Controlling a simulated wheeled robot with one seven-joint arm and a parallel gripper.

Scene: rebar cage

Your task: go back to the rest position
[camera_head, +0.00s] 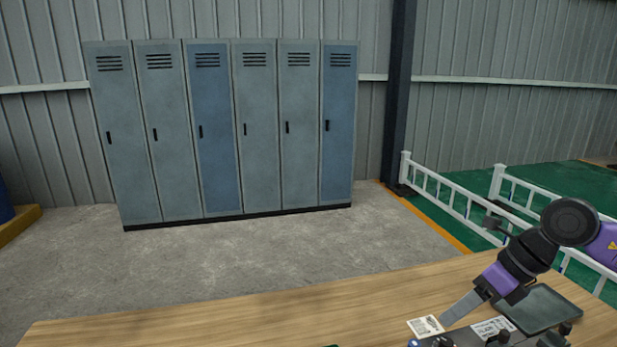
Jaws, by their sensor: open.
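My gripper (466,305) is at the lower right, at the end of my black and purple arm. It points down and left over the wooden table (250,318). One long grey finger shows clearly; the other is hard to make out. The gripper is open, and I see nothing held in it. The fingertip appears close to a white printed card (425,326), but I cannot tell its height above the table.
A dark tray (545,310) lies behind and right of the gripper. A second card (492,328) and a dark knobbed object, cut off by the bottom edge, are nearby. The table's left part looks clear. Lockers (222,130) and white railings (450,199) stand beyond.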

